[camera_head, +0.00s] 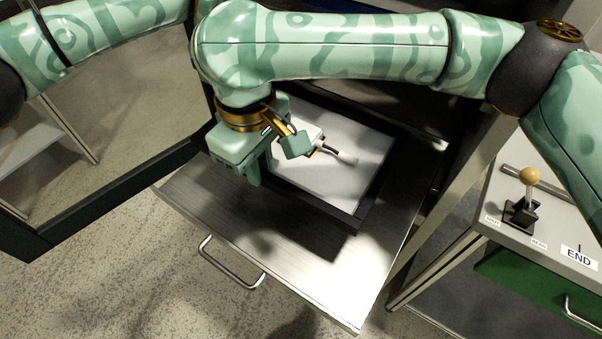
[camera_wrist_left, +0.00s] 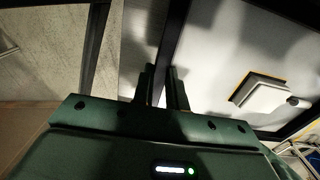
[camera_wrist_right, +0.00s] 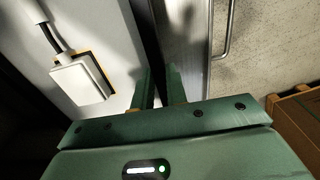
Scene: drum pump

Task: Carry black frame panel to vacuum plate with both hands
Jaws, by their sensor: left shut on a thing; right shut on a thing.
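The black frame panel (camera_head: 372,192) is a dark rim around a pale sheet (camera_head: 322,192). It lies over the bare metal surface of a pulled-out drawer (camera_head: 310,270), likely the vacuum plate; I cannot tell whether they touch. My right gripper (camera_head: 256,176) is shut on the frame's near-left side. The right wrist view shows its fingers (camera_wrist_right: 158,88) on the dark rim (camera_wrist_right: 146,30). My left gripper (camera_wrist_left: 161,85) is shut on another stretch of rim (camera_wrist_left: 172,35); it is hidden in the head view. A white box with a cable (camera_wrist_right: 80,82) sits on the sheet.
The drawer has a metal handle (camera_head: 230,267) at its front. A dark-framed glass door (camera_head: 110,195) stands open at left. At right is a table (camera_head: 500,190) with a ball-topped lever (camera_head: 529,178) and an "END" label (camera_head: 579,257).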

